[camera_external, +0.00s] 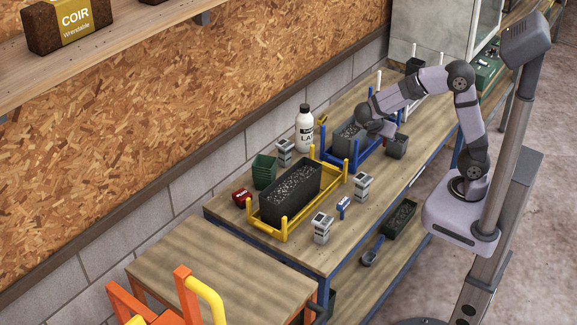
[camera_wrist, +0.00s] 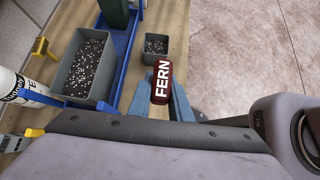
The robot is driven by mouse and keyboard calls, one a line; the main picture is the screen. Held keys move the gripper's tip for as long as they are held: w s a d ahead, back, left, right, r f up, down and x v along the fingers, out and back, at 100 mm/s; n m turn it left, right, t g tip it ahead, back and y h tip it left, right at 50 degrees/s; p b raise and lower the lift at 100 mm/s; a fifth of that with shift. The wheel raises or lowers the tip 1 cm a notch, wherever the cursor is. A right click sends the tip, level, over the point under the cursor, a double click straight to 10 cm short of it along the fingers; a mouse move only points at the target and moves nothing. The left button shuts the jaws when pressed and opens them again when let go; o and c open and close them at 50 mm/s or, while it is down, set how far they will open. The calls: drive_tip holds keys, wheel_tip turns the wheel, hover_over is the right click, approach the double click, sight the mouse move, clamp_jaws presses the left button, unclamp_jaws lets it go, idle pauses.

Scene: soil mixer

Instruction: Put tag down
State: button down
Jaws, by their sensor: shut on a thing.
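A dark red tag (camera_wrist: 161,84) marked FERN is between the two fingers of my gripper (camera_wrist: 161,95), which is shut on it. In the external view my gripper (camera_external: 380,133) hangs over the bench beside the blue rack, and a bit of red shows below it. The small grey pot (camera_wrist: 155,46) with speckled soil is just beyond the tag in the wrist view. The pot also shows in the external view (camera_external: 397,147). I cannot tell whether the tag touches anything below.
A grey trough (camera_wrist: 87,68) of soil sits in the blue rack (camera_external: 337,157). A black trough (camera_external: 291,190) sits in a yellow rack (camera_external: 280,235). A white bottle (camera_external: 305,130), another red tag (camera_external: 241,195) and a blue tag (camera_external: 343,206) are on the bench.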

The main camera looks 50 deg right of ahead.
drive_tip(key=r, duration=0.7)
drive_tip(key=shift+w+a+r, duration=0.25)
drive_tip(key=shift+a, duration=0.1)
drive_tip(key=w+a+f+n+t+y, duration=0.1)
drive_tip(key=w+a+n+t, duration=0.25)
drive_tip(key=a, duration=0.55)
drive_tip(key=w+a+f+n+t+y, duration=0.1)
drive_tip(key=w+a+n+t, duration=0.1)
drive_tip(key=w+a+n, duration=0.45)
drive_tip(key=n+y, duration=1.3)
drive_tip(key=n, duration=0.4)
hover_over(274, 297)
drive_tip(key=shift+t, duration=0.25)
drive_tip(key=shift+f, duration=9.5)
